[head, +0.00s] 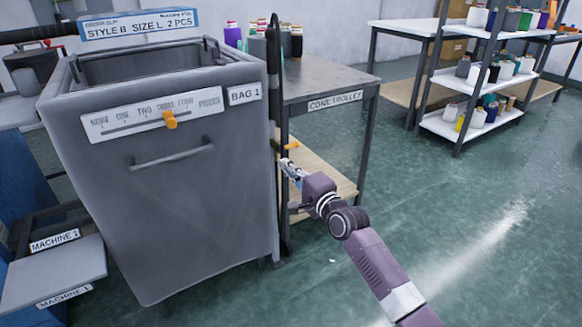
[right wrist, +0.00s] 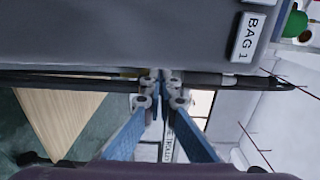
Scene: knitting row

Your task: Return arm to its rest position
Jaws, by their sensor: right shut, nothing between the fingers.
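My right arm (head: 375,262) reaches in from the lower right in the head view. Its gripper (head: 287,165) is beside the right edge of the grey bin (head: 205,190) labelled BAG 1, close to a dark upright pole (head: 274,90). In the right wrist view the gripper's blue fingers (right wrist: 160,88) meet at the tips, with nothing between them. The dark pole (right wrist: 215,79) runs across the picture at the fingertips; whether they touch it I cannot tell. My left gripper is not in view.
The cone trolley (head: 325,75) stands just behind the gripper, with cones on top. An orange slider knob (head: 170,119) sits on the bin's front scale. A white shelf rack (head: 470,125) with cones stands at the back right. The green floor (head: 450,200) on the right is clear.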

